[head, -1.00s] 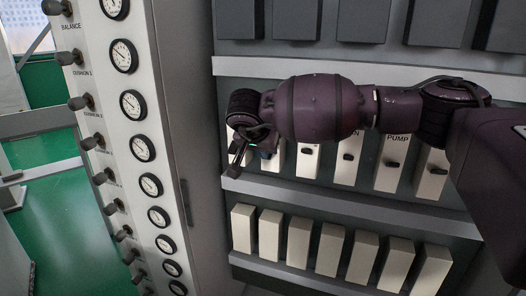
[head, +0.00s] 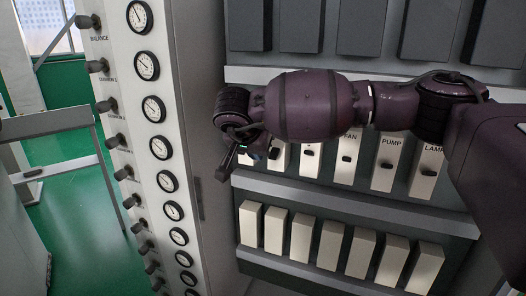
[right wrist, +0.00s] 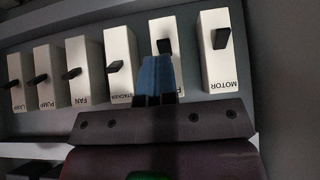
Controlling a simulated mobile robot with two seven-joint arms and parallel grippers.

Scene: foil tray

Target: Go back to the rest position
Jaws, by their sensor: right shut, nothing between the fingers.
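My right arm reaches in from the right in the head view, across a panel of white switch blocks. My right gripper (head: 272,153) is partly hidden behind its wrist, near the left end of the upper switch row. In the right wrist view the blue fingertips (right wrist: 153,78) are together and empty. They appear in front of the switch block (right wrist: 172,50) beside the MOTOR block (right wrist: 218,48) and cover part of its label. Whether they touch it cannot be told. My left gripper is not in view.
Blocks labelled FAN (head: 347,160), PUMP (head: 388,163) and LAMP (head: 427,172) lie below my right arm. A lower row of blank white blocks (head: 300,238) sits underneath. A cabinet with gauges (head: 161,148) and knobs stands at left. Green floor (head: 75,215) is open beyond it.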

